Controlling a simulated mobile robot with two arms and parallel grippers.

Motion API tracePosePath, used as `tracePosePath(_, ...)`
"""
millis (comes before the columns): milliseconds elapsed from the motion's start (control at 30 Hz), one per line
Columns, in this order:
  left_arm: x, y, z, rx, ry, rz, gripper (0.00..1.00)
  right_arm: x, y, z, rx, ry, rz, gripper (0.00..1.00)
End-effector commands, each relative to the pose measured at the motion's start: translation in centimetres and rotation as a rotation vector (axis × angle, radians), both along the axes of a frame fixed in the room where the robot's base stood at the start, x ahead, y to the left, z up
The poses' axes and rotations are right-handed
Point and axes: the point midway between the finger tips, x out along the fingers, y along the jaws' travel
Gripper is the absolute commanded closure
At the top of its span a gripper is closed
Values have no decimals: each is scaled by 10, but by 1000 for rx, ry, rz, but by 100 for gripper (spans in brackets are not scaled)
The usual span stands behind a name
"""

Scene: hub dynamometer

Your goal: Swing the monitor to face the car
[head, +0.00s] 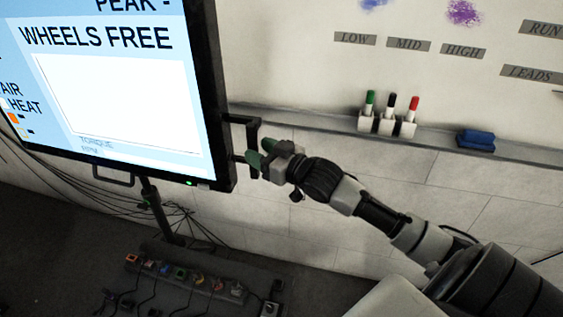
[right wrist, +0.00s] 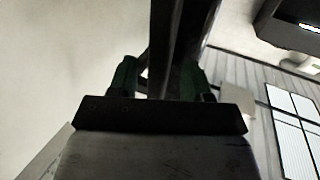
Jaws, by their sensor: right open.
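The monitor (head: 120,75) is at the upper left of the head view, its lit screen reading "WHEELS FREE". It stands on a dark post (head: 160,212). A dark bracket handle (head: 254,131) sticks out from its right edge. My right gripper (head: 258,160), with green fingertips, is at the lower part of this handle. In the right wrist view its two fingers (right wrist: 160,78) stand apart, with a dark bar (right wrist: 178,45) running between them, seemingly the handle. I cannot tell whether a finger touches it. The car and my left gripper are not in view.
Behind is a wall whiteboard with a ledge (head: 330,120) carrying red, black and green markers (head: 390,115) and a blue eraser (head: 476,139). A strip of coloured plugs (head: 185,280) and loose cables lie below the monitor. Another handle (head: 113,176) hangs under the screen.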

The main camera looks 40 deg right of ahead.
Motion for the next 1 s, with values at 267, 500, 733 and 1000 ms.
tracePosePath(267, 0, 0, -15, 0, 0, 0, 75, -46, -14, -4, -1, 5, 0, 51)
tracePosePath(500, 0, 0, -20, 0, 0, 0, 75, -70, -21, -2, -2, 2, -2, 51)
tracePosePath(733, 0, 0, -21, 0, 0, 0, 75, -78, -23, 0, -1, 0, -1, 51)
tracePosePath(1000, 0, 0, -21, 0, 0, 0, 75, -78, -23, 0, -1, 0, -1, 51)
